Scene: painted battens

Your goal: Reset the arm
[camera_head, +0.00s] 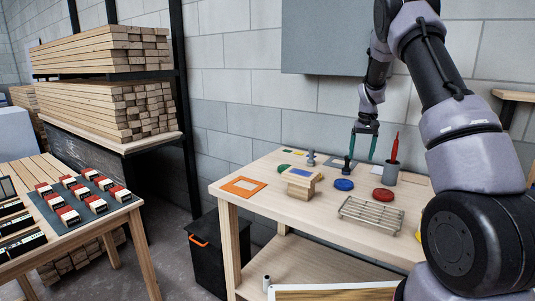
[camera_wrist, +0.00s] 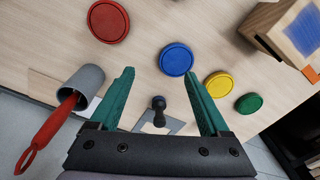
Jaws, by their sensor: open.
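My gripper (camera_head: 363,156) hangs above the back of the wooden workbench (camera_head: 255,205). Its two green fingers are spread and nothing is between them. In the wrist view, my gripper (camera_wrist: 159,74) points down at the bench, apart from everything on it. A dark knobbed piece (camera_wrist: 158,112) on a grey plate shows between the fingers. A blue disc (camera_wrist: 176,59) lies beyond the fingertips. My arm comes in from the right of the head view.
A grey cup (camera_wrist: 84,80) holds a red-handled tool (camera_wrist: 47,133). Red (camera_wrist: 108,20), yellow (camera_wrist: 219,84) and green (camera_wrist: 249,103) discs lie nearby. A wall is behind.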

